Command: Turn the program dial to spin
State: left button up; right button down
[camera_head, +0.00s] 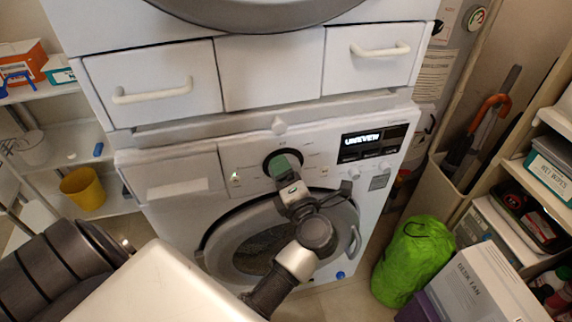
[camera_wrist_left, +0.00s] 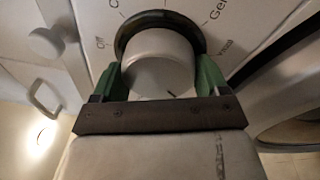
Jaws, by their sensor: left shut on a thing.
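The program dial (camera_wrist_left: 158,62) is a round, pale knob in a dark ring on the washing machine's white front panel. Printed labels surround it; "Off" reads at the left, and "Gen" is cut off at the upper right. A dark mark shows at the knob's lower edge. My left gripper (camera_head: 286,168) reaches the panel and covers most of the dial in the head view. In the left wrist view its green fingers (camera_wrist_left: 158,82) are shut on the knob, one on each side. The display (camera_head: 362,140) reads "UNEVEN". My right gripper is out of view.
The round door (camera_head: 243,252) is below the dial, partly behind my arm. White drawers with handles (camera_head: 380,49) sit above the panel. A green bag (camera_head: 413,250) stands on the floor at the right. A yellow pot (camera_head: 84,188) is on the left shelf.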

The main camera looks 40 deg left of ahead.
pick_arm(q)
jog(key=m+p, duration=0.3)
jog(key=p, duration=0.1)
jog(key=shift+r+m, duration=0.25)
jog(key=shift+m, duration=0.15)
jog(key=shift+f+m+t+p, duration=0.15)
jog(key=shift+m+t+p, duration=0.15)
jog(key=shift+m+p, duration=0.3)
jog(key=o, duration=0.9)
